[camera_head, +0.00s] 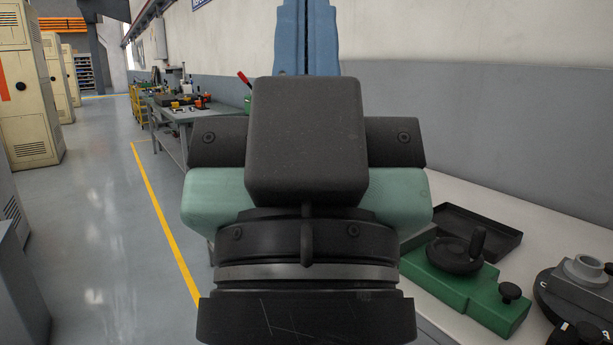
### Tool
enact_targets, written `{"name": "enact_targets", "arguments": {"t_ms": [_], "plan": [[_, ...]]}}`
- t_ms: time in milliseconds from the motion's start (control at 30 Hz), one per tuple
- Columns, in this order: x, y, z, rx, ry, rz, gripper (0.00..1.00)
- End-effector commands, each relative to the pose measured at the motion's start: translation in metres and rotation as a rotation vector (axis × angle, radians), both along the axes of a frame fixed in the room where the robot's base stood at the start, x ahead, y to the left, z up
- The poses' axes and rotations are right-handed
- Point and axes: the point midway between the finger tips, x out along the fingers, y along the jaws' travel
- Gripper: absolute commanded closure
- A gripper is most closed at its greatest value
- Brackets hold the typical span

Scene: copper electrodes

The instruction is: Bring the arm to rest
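My gripper (307,25) fills the middle of the view, seen from behind. Its body is black with pale green parts at both sides. Two blue fingers rise from it to the top edge of the picture, lying side by side with only a thin dark line between them. They look shut, and I see nothing held between them. The fingertips run out of the frame. My gripper hides part of the bench and floor behind it.
A white bench (545,228) on the right carries a green device with a black handwheel (463,275), a black tray (468,228) and a grey-black fixture (585,290). A cluttered workbench (190,112) stands farther back. Cream cabinets (28,95) line the left. The floor between is clear.

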Motion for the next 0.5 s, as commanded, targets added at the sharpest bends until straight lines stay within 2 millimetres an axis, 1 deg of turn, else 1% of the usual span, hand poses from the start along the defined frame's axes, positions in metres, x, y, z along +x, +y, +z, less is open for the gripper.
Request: {"name": "enact_targets", "arguments": {"t_ms": [33,500], "plan": [[0.000,0.000,0.032,-0.001,0.000,-0.001,1.00],[0.001,0.000,0.174,-0.001,0.001,0.000,1.00]]}}
